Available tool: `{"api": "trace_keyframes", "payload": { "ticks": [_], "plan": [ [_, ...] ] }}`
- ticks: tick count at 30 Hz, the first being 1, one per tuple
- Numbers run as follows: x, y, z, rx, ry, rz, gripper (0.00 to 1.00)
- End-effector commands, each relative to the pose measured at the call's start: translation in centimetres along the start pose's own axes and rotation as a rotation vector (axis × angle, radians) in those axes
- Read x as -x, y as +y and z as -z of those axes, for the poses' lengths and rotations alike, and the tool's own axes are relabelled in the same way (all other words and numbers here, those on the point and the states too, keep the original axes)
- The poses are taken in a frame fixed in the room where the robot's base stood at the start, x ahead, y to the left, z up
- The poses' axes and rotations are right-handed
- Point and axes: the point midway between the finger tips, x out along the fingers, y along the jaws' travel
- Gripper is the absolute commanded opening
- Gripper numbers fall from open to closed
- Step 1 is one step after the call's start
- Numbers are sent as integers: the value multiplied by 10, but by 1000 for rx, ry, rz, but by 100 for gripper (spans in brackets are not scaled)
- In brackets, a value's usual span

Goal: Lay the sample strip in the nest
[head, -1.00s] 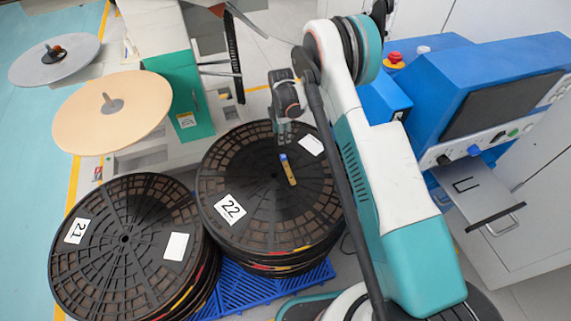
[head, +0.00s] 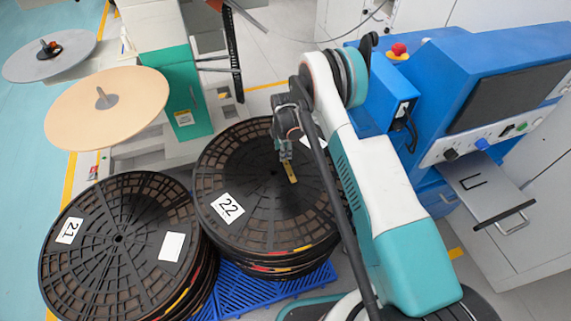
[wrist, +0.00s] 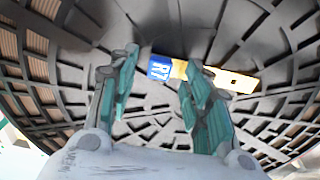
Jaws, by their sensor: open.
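The sample strip (wrist: 222,78) lies on top of the reel stack marked 22 (head: 228,208). It is yellow with a blue end marked R7 in the wrist view, and its yellow end shows in the head view (head: 291,173). My gripper (head: 285,155) is just above the strip. In the wrist view its two green fingers (wrist: 155,95) are apart with nothing between them, and the strip lies beyond the tips. The nest is probably the dark bracket mark on the grey drawer (head: 474,183) of the blue machine at the right.
The reel stack marked 21 (head: 68,230) stands at the left. Both stacks rest on a blue pallet (head: 270,290). A tan disc (head: 75,110) and a grey disc (head: 30,65) are at the upper left. The blue machine (head: 450,60) stands at the right.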

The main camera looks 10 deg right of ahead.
Motion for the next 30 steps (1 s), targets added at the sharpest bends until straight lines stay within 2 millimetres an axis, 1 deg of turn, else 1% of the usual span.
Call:
{"api": "trace_keyframes", "payload": {
  "ticks": [1,3,10,11,12,14,15,16,19,20,26,30],
  "plan": [
    [-10,0,0,0,0,0,45],
    [-15,0,0,0,0,0,45],
    [-15,0,0,0,0,0,45],
    [-15,0,0,0,0,0,38],
    [-15,0,0,0,0,0,29],
    [-15,0,0,0,0,0,16],
    [-15,0,0,0,0,0,6],
    [-15,0,0,0,0,0,3],
    [-15,0,0,0,0,0,3],
    [-15,0,0,0,0,0,0],
    [-14,0,0,0,0,0,0],
    [-8,0,0,0,0,0,0]
  ]
}}
